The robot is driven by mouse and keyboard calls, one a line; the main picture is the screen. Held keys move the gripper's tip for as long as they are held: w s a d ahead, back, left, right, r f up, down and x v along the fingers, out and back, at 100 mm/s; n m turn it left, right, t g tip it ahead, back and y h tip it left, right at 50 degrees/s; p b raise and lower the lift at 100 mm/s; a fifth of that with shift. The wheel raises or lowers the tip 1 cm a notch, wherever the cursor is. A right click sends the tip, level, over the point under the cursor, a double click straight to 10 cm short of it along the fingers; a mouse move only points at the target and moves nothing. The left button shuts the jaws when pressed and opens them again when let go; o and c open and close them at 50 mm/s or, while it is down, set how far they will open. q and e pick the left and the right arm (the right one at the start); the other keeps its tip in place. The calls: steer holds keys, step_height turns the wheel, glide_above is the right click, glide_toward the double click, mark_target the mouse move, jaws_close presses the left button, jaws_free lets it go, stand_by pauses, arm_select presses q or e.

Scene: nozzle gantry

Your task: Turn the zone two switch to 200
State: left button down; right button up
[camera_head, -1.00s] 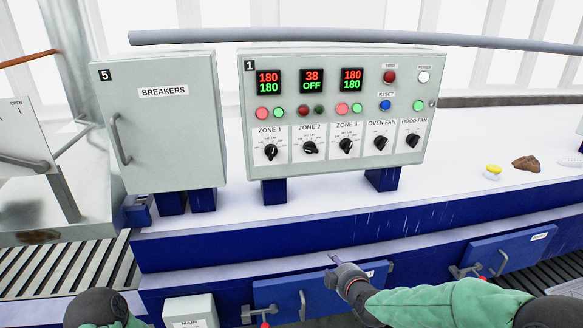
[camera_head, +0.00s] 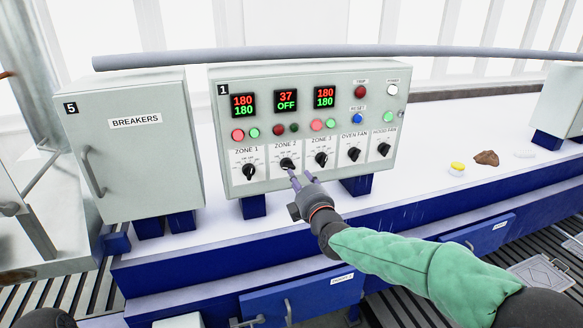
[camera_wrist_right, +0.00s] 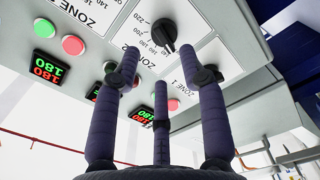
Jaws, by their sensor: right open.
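The zone two switch (camera_head: 287,164) is a black rotary knob on a white plate, second from the left on the grey control panel. Its display (camera_head: 286,101) reads 37 in red over OFF in green. My right gripper (camera_head: 301,178) is just in front of and below this knob, its purple fingers open and empty. In the right wrist view the black knob (camera_wrist_right: 163,32) is beyond the spread fingers (camera_wrist_right: 165,80), with part of its printed scale showing. The fingers look apart from it, though contact is hard to judge. My left gripper is out of view.
Zone 1 (camera_head: 249,172) and zone 3 (camera_head: 321,159) knobs sit close on either side; their displays read 180 over 180. Oven fan (camera_head: 354,154) and hood fan (camera_head: 383,150) knobs are farther right. A breakers cabinet (camera_head: 134,160) stands left. A blue ledge (camera_head: 230,240) runs below.

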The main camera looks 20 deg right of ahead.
mark_target(291, 167)
steer(key=shift+w+a+p, duration=0.1)
steer(key=shift+w+p, duration=0.55)
steer(key=shift+w, duration=2.45)
steer(key=shift+c, duration=0.2)
jaws_close()
